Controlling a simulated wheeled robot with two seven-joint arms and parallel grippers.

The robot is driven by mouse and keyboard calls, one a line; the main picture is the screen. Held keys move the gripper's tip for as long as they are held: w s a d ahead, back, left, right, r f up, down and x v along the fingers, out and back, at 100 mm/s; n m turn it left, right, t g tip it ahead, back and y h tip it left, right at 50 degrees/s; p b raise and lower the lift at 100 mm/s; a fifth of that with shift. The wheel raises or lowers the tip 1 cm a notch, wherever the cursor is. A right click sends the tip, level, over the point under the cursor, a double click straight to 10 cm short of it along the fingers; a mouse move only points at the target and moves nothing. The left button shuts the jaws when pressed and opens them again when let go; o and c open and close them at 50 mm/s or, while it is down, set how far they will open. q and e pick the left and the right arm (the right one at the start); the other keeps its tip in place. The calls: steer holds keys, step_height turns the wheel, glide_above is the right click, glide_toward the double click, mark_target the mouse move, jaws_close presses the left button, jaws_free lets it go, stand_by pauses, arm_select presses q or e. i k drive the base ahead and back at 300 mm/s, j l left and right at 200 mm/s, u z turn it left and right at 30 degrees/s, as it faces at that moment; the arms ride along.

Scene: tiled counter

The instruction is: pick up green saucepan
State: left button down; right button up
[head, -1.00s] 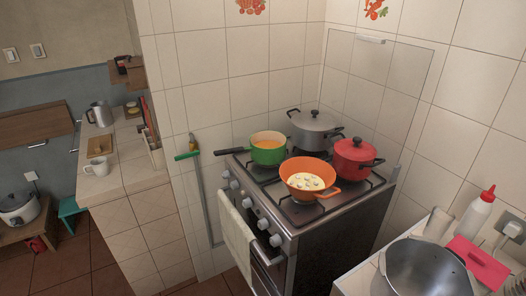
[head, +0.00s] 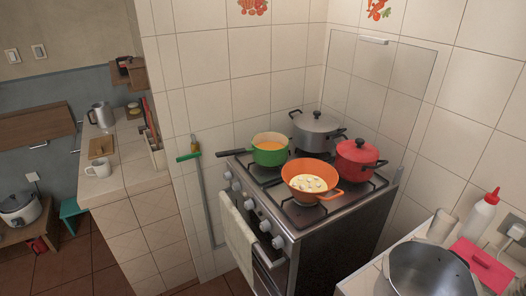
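Neither of my grippers is in the head view.
On the stove (head: 300,222) also stand a grey lidded pot (head: 316,134) and a red lidded pot (head: 358,162). A towel (head: 237,238) hangs at the stove's front. A large steel pot (head: 430,272) and a white bottle (head: 477,217) stand on the right counter.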

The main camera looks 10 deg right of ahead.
mark_target(253, 153)
steer(key=i+j+z, duration=0.35)
steer(key=i+j, duration=0.2)
steer(key=i+j+z, duration=0.3)
steer(key=i+j, duration=0.25)
steer(key=j, duration=0.15)
